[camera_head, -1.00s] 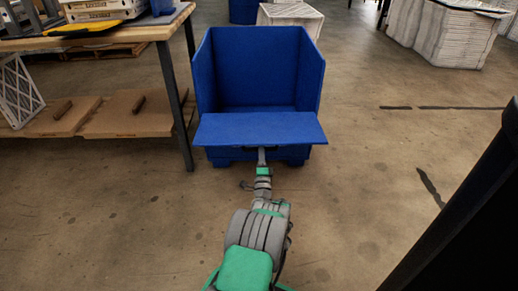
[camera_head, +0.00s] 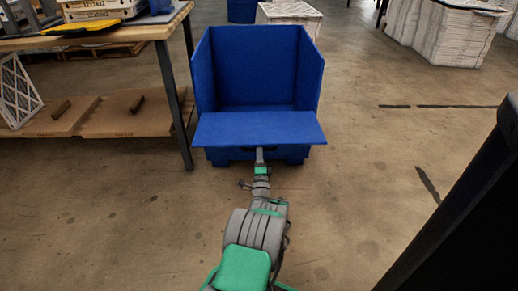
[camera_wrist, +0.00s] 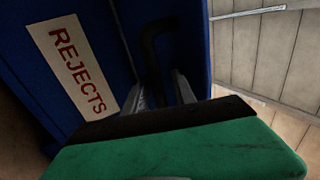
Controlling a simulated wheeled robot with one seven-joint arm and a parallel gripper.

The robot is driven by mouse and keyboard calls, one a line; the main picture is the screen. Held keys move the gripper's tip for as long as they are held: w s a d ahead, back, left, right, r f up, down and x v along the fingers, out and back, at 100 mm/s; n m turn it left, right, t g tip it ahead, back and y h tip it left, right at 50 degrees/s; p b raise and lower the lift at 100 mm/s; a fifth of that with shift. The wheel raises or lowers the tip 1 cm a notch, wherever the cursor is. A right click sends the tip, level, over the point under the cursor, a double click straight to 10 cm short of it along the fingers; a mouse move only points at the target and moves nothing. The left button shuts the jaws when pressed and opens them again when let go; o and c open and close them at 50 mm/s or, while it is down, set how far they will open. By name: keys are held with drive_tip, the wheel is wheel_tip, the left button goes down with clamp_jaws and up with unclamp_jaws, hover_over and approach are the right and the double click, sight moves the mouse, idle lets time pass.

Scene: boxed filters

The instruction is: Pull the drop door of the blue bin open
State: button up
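The blue bin (camera_head: 252,68) stands ahead, with its tall back and side walls upright. Its drop door (camera_head: 260,129) is folded outward at the front and looks close to level in the head view. My gripper (camera_head: 260,156) is at the middle of the door's outer edge, just below it. In the wrist view, a black bent handle (camera_wrist: 152,45) stands out from a blue panel and runs in between the two grey fingers of my gripper (camera_wrist: 160,90). The fingers are apart; the dark view does not show whether they press on the handle.
A white label reading REJECTS (camera_wrist: 76,64) is on the blue panel. A wooden workbench (camera_head: 110,35) with a dark leg stands close to the bin's left. White stacked goods (camera_head: 440,35) stand at the back right. The floor right of the bin is clear.

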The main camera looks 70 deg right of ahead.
drive_tip(key=p+v, duration=0.2)
drive_tip(key=v, duration=0.5)
drive_tip(key=shift+s+a+f, duration=0.15)
drive_tip(key=shift+a+f, duration=0.05)
drive_tip(key=shift+a, duration=0.1)
drive_tip(key=shift+s, duration=0.1)
